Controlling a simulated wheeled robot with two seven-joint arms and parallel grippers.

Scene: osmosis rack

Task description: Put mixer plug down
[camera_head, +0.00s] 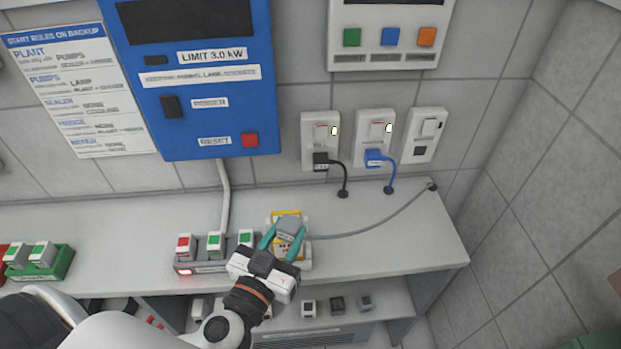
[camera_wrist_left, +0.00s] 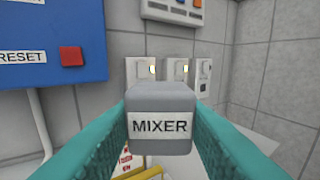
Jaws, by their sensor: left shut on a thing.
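The mixer plug (camera_wrist_left: 163,108) is a grey block with a white label reading MIXER, centred in the left wrist view. In the head view the grey plug (camera_head: 291,227) sits between the teal fingers of my left gripper (camera_head: 284,240), which is shut on it. The plug is over or on a yellow-and-white holder (camera_head: 304,257) on the counter; I cannot tell whether it touches. A grey cable (camera_head: 375,225) runs from near there to a hole at the counter's right. My right gripper is not in view.
A grey strip (camera_head: 202,267) with several green- and red-topped plugs stands left of the gripper. A green holder (camera_head: 60,265) is at far left. Wall sockets (camera_head: 375,127) hold a black and a blue plug; the right one is empty. The counter's right part (camera_head: 415,254) is clear.

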